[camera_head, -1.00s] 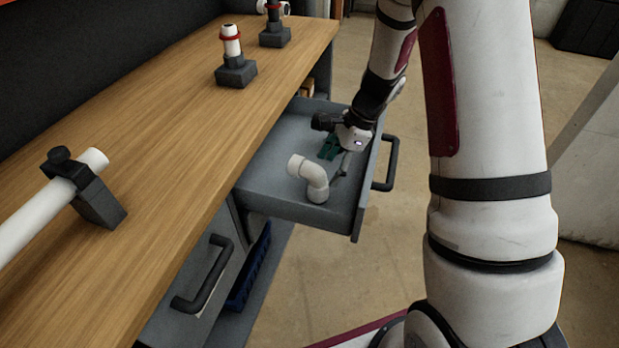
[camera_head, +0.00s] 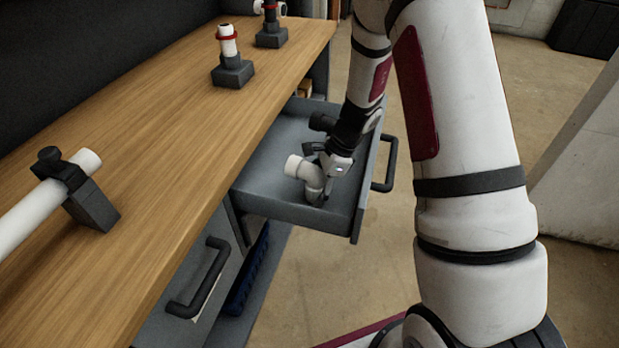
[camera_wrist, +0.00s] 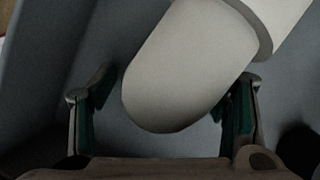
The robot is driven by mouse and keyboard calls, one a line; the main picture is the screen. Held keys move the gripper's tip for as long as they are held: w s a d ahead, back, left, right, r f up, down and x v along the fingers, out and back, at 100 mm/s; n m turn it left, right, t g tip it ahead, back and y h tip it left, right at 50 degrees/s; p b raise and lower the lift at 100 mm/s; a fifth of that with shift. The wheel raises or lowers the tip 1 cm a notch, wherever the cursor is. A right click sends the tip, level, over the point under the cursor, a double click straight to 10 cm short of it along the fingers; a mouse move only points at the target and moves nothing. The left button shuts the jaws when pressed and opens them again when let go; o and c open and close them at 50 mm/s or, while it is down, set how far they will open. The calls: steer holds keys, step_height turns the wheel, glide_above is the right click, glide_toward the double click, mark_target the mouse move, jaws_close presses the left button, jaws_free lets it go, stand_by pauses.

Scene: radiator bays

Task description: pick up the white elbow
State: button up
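The white elbow (camera_head: 307,174) lies in the open grey drawer (camera_head: 268,200), near its front left part. In the wrist view the elbow (camera_wrist: 185,70) fills the upper middle, with one rounded end reaching between my fingers. My gripper (camera_wrist: 165,110) is open, with a green-padded finger on each side of the elbow. A gap shows between the elbow and the left finger; the right finger is closer, and I cannot tell if it touches. In the head view my gripper (camera_head: 322,178) is down in the drawer at the elbow's right side, its fingertips partly hidden.
A wooden worktop (camera_head: 150,150) runs along the left above the drawer. It bears a clamped white pipe (camera_head: 35,215) and a dark stand with a red-ringed white fitting (camera_head: 229,48). The drawer handle (camera_head: 387,163) sticks out at the right. The drawer floor behind the elbow is clear.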

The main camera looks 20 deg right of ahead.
steer(key=c, duration=1.1)
steer(key=shift+o, duration=0.2)
steer(key=shift+r, duration=0.1)
